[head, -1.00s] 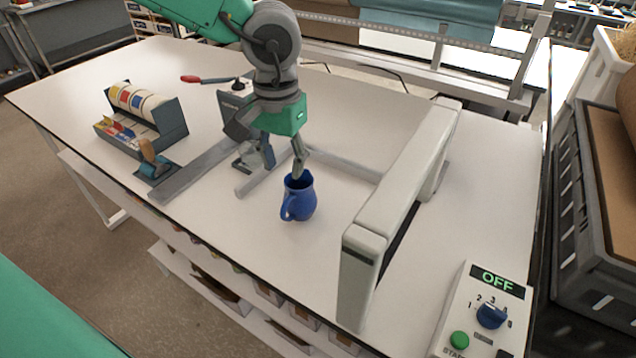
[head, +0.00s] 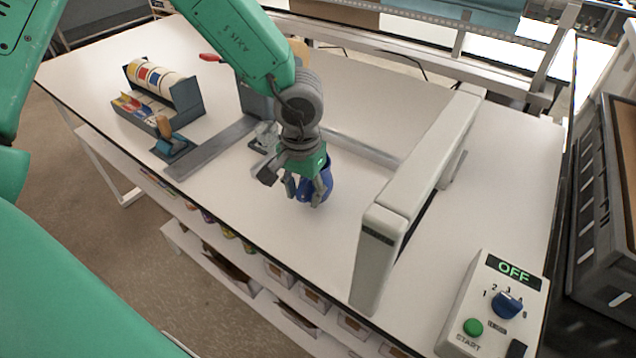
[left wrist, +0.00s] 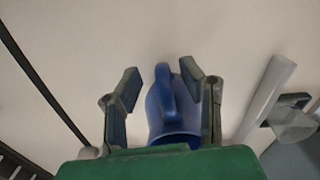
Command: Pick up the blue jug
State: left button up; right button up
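The blue jug (head: 328,182) stands upright on the white table, partly hidden behind my left gripper (head: 298,191) in the head view. In the left wrist view the jug (left wrist: 167,115) shows between the two fingers of the left gripper (left wrist: 162,76), with its handle toward the fingertips. The left gripper is open, and a gap shows on each side of the handle. My right gripper is in neither view.
A pale arch-shaped frame (head: 425,165) stands to the right of the jug. A control box (head: 495,308) reading OFF is at lower right. A tape dispenser (head: 187,104) is at left. Grey rails (head: 212,150) lie behind the jug. The table's front edge is near.

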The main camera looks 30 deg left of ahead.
pick_arm(q)
jog(key=shift+a+f, duration=0.3)
jog(key=shift+f, duration=0.25)
jog(key=shift+w+a+f, duration=0.15)
jog(key=shift+a, duration=0.2)
jog(key=shift+d, duration=0.15)
jog(key=c, duration=0.7)
jog(key=shift+d, duration=0.2)
grip_shut()
jog(key=shift+d+r, duration=0.2)
jog(key=shift+d, duration=0.2)
jog(key=shift+a+r, duration=0.15)
jog(key=shift+a, duration=0.2)
jog(key=shift+a+r, duration=0.25)
jog(key=shift+r, duration=0.15)
jog(key=r, duration=0.4)
jog(key=d+r, duration=0.1)
jog(key=r, duration=0.1)
jog(key=shift+p, duration=0.35)
jog(key=shift+a+r, duration=0.25)
jog(key=shift+r, duration=0.35)
jog(key=shift+a+r, duration=0.2)
jog(key=shift+r, duration=0.35)
jog(key=shift+d+r, duration=0.25)
jog(key=shift+a, duration=0.1)
